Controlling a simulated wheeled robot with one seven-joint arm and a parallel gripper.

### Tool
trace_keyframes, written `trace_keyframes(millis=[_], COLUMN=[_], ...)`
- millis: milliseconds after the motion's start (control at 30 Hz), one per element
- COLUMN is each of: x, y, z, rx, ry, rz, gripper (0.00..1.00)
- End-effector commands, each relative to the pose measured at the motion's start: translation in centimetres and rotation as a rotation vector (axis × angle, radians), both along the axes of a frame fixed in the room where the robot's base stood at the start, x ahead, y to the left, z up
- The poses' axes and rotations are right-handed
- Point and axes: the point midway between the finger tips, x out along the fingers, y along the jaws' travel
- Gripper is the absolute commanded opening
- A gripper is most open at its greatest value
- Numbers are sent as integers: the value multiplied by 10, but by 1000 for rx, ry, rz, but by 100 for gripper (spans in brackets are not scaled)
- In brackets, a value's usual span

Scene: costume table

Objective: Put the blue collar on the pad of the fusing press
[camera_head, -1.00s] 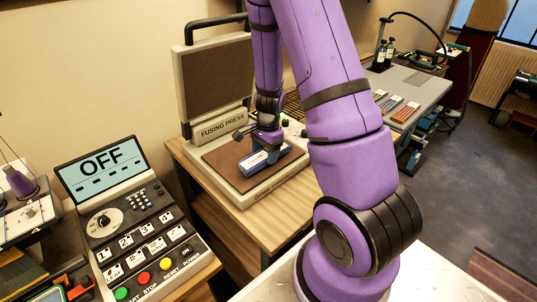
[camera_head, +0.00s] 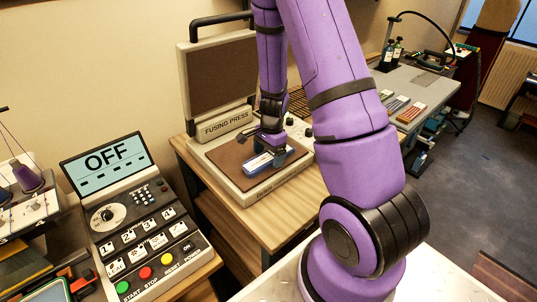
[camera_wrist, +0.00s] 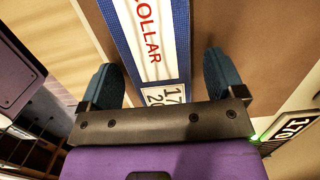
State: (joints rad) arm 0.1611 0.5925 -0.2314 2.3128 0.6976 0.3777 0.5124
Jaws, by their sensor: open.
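The blue collar (camera_head: 262,161) lies on the brown pad (camera_head: 225,155) of the fusing press (camera_head: 229,128), whose lid stands raised. In the wrist view the collar (camera_wrist: 183,40) has a blue border and a white label reading COLLAR. My gripper (camera_head: 272,153) is just over the collar's right end. In the wrist view my gripper (camera_wrist: 163,85) is open, with one dark finger on each side of the collar and a gap showing by each. The bare pad also shows in the wrist view (camera_wrist: 235,30).
A control console (camera_head: 140,220) with an OFF screen stands at the left, beside spools of thread (camera_head: 27,178). The press sits on a wooden table (camera_head: 290,212). A grey bench (camera_head: 430,88) with small coloured items is behind at the right.

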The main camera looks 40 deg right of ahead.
Motion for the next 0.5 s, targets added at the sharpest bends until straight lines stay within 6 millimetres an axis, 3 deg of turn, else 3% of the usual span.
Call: trace_keyframes(millis=[167, 500], x=[1, 2], y=[-2, -10], z=[19, 85], rx=[-2, -2], ry=[-4, -5], rz=[3, 1], gripper=[88, 88])
